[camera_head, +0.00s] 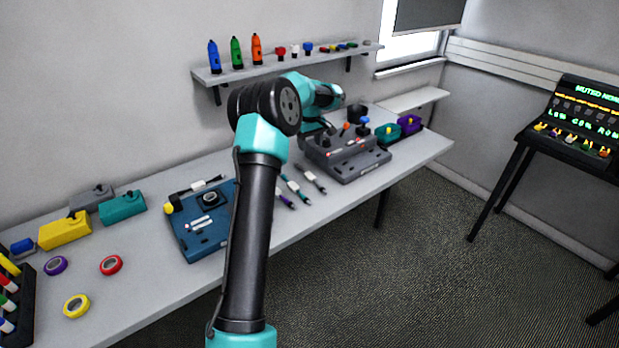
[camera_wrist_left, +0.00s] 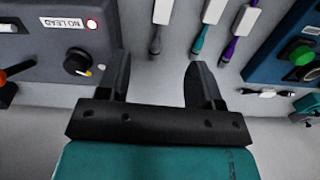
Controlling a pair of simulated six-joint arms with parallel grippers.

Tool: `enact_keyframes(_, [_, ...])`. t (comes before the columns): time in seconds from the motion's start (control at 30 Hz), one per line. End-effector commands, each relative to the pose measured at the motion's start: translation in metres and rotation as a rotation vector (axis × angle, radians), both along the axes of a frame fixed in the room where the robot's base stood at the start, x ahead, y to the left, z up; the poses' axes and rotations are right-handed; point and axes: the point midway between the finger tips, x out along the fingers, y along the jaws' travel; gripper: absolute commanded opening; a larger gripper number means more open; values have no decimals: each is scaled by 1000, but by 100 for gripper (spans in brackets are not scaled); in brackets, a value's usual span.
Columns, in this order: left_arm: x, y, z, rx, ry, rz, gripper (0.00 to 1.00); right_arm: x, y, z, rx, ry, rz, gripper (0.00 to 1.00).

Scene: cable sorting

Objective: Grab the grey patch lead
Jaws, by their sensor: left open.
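The grey patch lead (camera_head: 313,178) lies on the bench as the rightmost of three leads in the head view, beside the grey test unit. In the left wrist view the grey lead (camera_wrist_left: 156,38), with a white label, lies just past my fingertips, in line with the gap between them. A teal lead (camera_head: 297,188) and a purple lead (camera_head: 285,198) lie next to it. My left gripper (camera_wrist_left: 158,68) is open with nothing between its fingers; in the head view my own arm partly hides it. My right gripper is not in view.
The grey unit (camera_head: 348,158) has a "NO LEAD" label and knob (camera_wrist_left: 76,64) close to my left finger. A blue board (camera_head: 190,235) stands on the other side of the leads. Boxes and tape rolls (camera_head: 111,265) lie on the left part of the bench.

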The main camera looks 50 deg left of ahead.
Motion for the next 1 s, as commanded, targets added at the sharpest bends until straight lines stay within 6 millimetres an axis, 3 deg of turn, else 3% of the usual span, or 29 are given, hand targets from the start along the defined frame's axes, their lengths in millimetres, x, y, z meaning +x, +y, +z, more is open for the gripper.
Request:
enact_keyframes(0.3, [-1,0,-57,-2,4,-1,60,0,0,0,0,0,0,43])
enact_keyframes(0.5, [-1,0,-82,-2,1,0,60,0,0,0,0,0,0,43])
enact_keyframes(1.0, [-1,1,-92,-1,1,0,60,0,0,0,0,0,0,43])
